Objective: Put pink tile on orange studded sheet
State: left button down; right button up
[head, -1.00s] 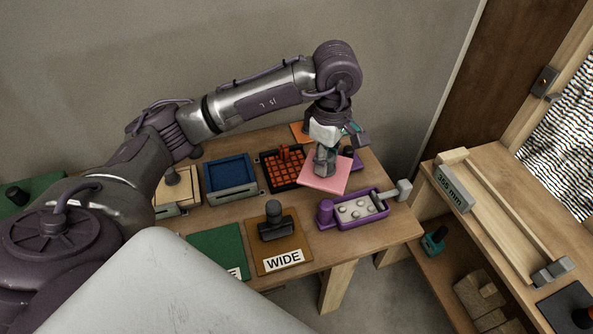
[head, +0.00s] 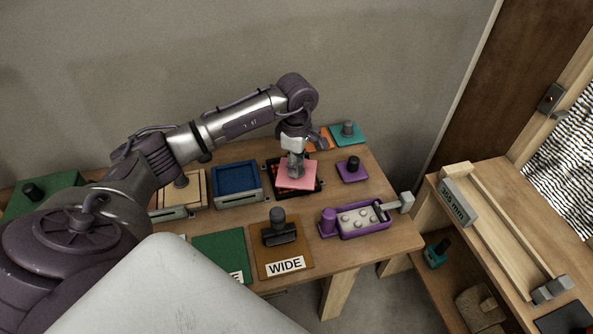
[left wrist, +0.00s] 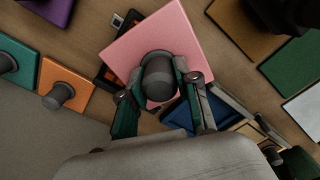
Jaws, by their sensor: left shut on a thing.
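The pink tile (head: 299,182) is a flat square with a dark grey knob in its middle. My left gripper (head: 296,168) is shut on that knob; in the left wrist view the fingers (left wrist: 160,84) sit on both sides of it, over the pink tile (left wrist: 190,30). The tile is over the orange studded sheet (head: 282,190) in its black tray and hides most of it. Only edges show in the head view, and a dark corner in the left wrist view. I cannot tell whether tile and sheet touch. My right gripper is not in view.
A blue tray (head: 234,180) stands just left. A purple knobbed tile (head: 351,172), a teal one (head: 347,139) and an orange one (left wrist: 66,92) lie to the right and behind. A purple box (head: 362,220) and the brown WIDE sheet (head: 280,258) lie in front.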

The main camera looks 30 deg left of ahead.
pick_arm(q)
notch_tip(320, 180, down, 3)
jog(key=shift+d+f+p, duration=0.1)
jog(key=shift+f+p, duration=0.1)
jog(key=shift+p, duration=0.3)
jog(key=shift+f, duration=0.25)
jog(key=c, duration=0.8)
grip_release()
